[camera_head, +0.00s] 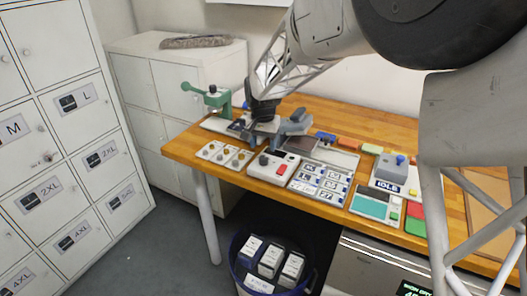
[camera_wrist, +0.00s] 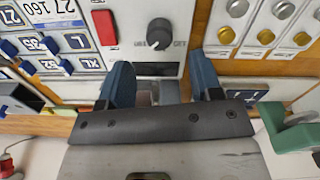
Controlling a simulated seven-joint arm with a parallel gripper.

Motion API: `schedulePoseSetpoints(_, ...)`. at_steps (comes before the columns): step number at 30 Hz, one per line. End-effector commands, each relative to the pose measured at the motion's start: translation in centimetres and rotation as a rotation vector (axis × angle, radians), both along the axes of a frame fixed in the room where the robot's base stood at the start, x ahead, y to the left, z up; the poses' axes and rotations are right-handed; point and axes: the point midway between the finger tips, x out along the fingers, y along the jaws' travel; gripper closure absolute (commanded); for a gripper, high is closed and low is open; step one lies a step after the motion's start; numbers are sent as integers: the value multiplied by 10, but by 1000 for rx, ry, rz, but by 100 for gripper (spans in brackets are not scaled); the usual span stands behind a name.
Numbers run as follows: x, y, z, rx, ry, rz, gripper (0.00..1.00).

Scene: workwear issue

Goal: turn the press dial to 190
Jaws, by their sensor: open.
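A dark round dial (camera_head: 263,160) sits on a pale control box (camera_head: 272,172) beside a red button (camera_head: 281,169). In the wrist view the dial (camera_wrist: 160,32) has a small light pointer mark and printed words on both sides, too small to read surely. A second, blue knob (camera_head: 400,160) stands on a grey unit showing "IDLE" at the right; which one is the press dial I cannot tell. My gripper (camera_head: 283,128) is open and empty above the back of the box. In the wrist view its blue-grey fingers (camera_wrist: 162,78) are apart, with the dark dial beyond their tips, not between them.
A green hand press (camera_head: 213,98) stands at the table's left. A panel of brass and silver buttons (camera_head: 224,154) lies left of the control box, and a board of blue-and-white labelled tags (camera_head: 320,180) lies right of it. A bin of dark boxes (camera_head: 270,262) stands below the table.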

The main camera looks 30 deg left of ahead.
Motion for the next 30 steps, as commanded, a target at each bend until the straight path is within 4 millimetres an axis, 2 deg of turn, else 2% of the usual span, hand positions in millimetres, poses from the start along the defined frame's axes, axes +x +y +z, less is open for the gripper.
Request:
schedulePoseSetpoints(3, 0, 0, 12, 0, 0, 0, 41)
schedulePoseSetpoints(8, 0, 0, 20, -1, 1, 0, 41)
schedulePoseSetpoints(25, 0, 0, 22, 0, 1, 0, 41)
schedulePoseSetpoints(30, 1, -10, 28, 2, -3, -4, 41)
